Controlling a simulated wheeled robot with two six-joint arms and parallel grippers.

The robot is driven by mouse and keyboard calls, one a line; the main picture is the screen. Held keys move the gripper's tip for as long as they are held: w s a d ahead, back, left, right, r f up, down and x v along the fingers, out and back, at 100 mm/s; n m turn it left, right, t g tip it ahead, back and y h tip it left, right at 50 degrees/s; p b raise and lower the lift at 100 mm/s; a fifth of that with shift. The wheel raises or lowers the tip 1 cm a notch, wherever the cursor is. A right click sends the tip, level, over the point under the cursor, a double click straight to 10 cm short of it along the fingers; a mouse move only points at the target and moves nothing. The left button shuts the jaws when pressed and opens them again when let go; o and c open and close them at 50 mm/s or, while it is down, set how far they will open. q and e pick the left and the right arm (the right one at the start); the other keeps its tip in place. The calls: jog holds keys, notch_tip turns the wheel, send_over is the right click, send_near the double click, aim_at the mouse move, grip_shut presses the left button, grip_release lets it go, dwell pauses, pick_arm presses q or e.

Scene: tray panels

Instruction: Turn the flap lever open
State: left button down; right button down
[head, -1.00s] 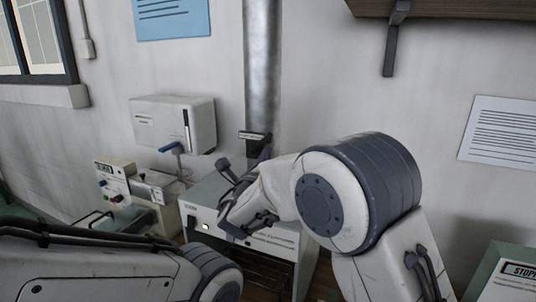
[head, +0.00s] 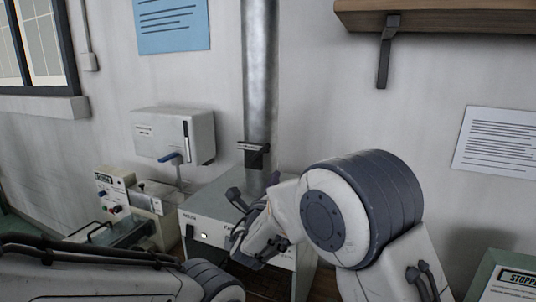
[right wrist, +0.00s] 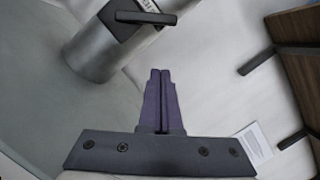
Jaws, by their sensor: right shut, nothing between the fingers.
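The flap lever (head: 258,156) is a dark handle on the grey metal pipe (head: 260,75), beside a small label plate. In the right wrist view the lever (right wrist: 146,18) is a dark bar across the pipe (right wrist: 92,52), ahead of the fingers and a little left. My right gripper (head: 273,179) is below and slightly right of the lever in the head view, partly hidden by its own wrist. Its purple fingers (right wrist: 160,75) are together, with nothing between them, and apart from the lever. My left arm shows at lower left; its gripper is out of view.
A white box (head: 196,215) stands at the pipe's foot. Left of it are a wall unit with a blue lever (head: 172,158) and a panel with buttons (head: 112,190). A wooden shelf (head: 450,18) is at upper right.

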aim_at(259, 154)
jog(key=w+r+p, duration=0.1)
jog(key=w, duration=0.1)
jog(key=w+a+r+p, duration=0.1)
jog(key=p, duration=0.1)
jog(key=w+r+p, duration=0.1)
jog(key=w+p, duration=0.1)
jog(key=shift+w+a+r, duration=0.3)
jog(key=shift+w+a, duration=0.05)
jog(key=shift+a+r+b, duration=0.1)
jog(key=shift+r+b, duration=0.05)
jog(key=shift+b, duration=0.25)
